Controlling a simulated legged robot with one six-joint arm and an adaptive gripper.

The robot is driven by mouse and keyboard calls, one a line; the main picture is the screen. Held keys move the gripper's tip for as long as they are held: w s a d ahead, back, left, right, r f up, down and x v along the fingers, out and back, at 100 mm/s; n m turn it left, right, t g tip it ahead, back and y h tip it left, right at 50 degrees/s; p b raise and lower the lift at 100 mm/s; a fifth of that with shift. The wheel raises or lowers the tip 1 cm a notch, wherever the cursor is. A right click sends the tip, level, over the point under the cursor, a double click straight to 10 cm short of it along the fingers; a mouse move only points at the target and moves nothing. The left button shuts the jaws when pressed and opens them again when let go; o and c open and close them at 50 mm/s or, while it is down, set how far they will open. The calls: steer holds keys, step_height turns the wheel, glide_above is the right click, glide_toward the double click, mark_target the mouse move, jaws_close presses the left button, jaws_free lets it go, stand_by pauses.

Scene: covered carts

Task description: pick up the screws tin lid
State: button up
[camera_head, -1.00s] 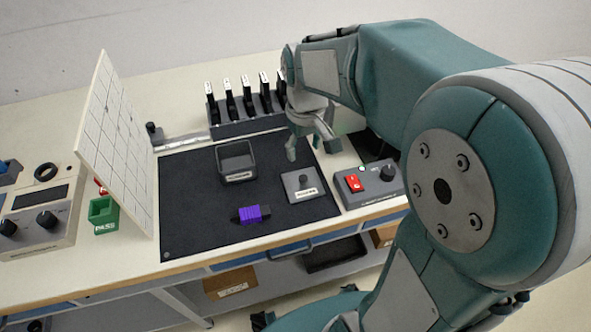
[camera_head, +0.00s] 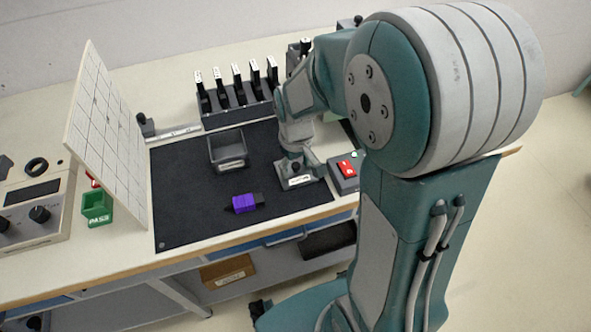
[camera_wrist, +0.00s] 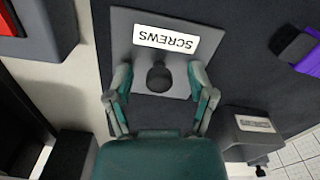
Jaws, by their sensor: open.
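The screws tin lid (camera_head: 297,182) is a flat grey square plate with a dark round knob and a white SCREWS label. It lies on the black mat (camera_head: 190,200), near the mat's right side. It also shows in the wrist view (camera_wrist: 124,37), label upside down. My gripper (camera_wrist: 160,80) is open, with one finger on each side of the knob (camera_wrist: 160,78). A gap shows between each finger and the knob. In the head view my gripper (camera_head: 297,162) is over the lid and partly hides it.
An open grey tin (camera_head: 228,151) stands on the mat left of the lid. A purple and black object (camera_head: 244,203) lies near the front. The control box with a red switch (camera_head: 346,170) sits close right. A rack of black tools (camera_head: 236,90) stands behind.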

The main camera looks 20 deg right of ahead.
jaws_close()
steer(key=shift+r, duration=0.1)
